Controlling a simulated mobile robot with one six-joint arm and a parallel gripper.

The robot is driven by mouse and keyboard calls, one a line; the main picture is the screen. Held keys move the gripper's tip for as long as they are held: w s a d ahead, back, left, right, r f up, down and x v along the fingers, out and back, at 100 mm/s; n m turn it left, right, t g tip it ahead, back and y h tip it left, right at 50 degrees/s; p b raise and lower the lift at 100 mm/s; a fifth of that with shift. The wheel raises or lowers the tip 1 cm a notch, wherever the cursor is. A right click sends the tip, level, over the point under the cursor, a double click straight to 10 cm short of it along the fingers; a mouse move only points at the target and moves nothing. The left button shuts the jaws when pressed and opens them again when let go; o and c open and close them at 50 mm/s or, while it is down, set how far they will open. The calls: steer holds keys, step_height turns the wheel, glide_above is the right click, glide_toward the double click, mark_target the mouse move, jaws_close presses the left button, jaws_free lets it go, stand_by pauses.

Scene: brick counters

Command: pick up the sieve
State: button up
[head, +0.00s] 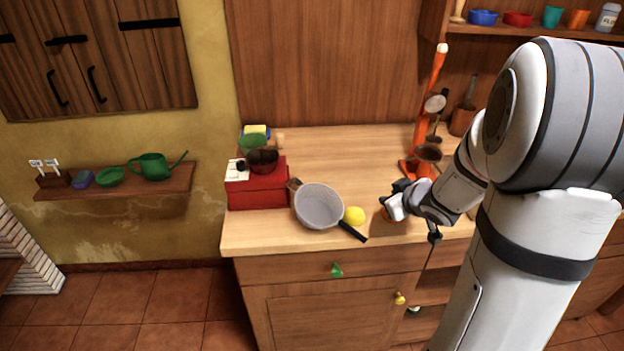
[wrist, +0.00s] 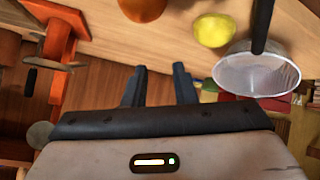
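The sieve (head: 319,206) is a round grey bowl with a black handle that points to the front right. It rests on the wooden counter, right of the red box. In the wrist view the sieve (wrist: 256,75) is at the right, its handle running up to the top edge. My gripper (head: 392,208) is over the counter to the right of the sieve, apart from it. In the wrist view my gripper (wrist: 159,68) has its two dark fingers spread with nothing between them.
A yellow lemon-like fruit (head: 354,216) lies between the sieve and my gripper. A red box (head: 257,190) with a dark bowl on it stands left of the sieve. An orange stand (head: 432,95) rises behind my gripper. An orange round fruit (wrist: 142,8) is near the fingers.

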mark_target(351, 227)
steer(key=f+y, duration=0.1)
steer(key=a+f+n+y, duration=0.1)
steer(key=y, duration=0.1)
steer(key=s+a+f+n+y, duration=0.1)
steer(key=shift+a+f+g+y+p, duration=0.1)
steer(key=shift+a+g+y+p, duration=0.1)
steer(key=shift+g+y+p, duration=0.15)
steer(key=s+a+y, duration=0.1)
steer(key=s+a+f+g+y, duration=0.1)
steer(key=y, duration=0.1)
steer(key=s+a+n+g+y, duration=0.1)
steer(key=y, duration=0.1)
steer(key=shift+s+a+f, duration=0.25)
steer(key=shift+s+f, duration=0.1)
steer(key=shift+s, duration=0.05)
steer(key=x, duration=0.4)
steer(key=p+x, duration=0.1)
steer(key=x, duration=0.1)
steer(key=shift+w+a+f, duration=0.15)
steer(key=shift+w+f, duration=0.1)
steer(key=shift+f, duration=0.15)
steer(key=shift+c, duration=0.4)
jaws_close()
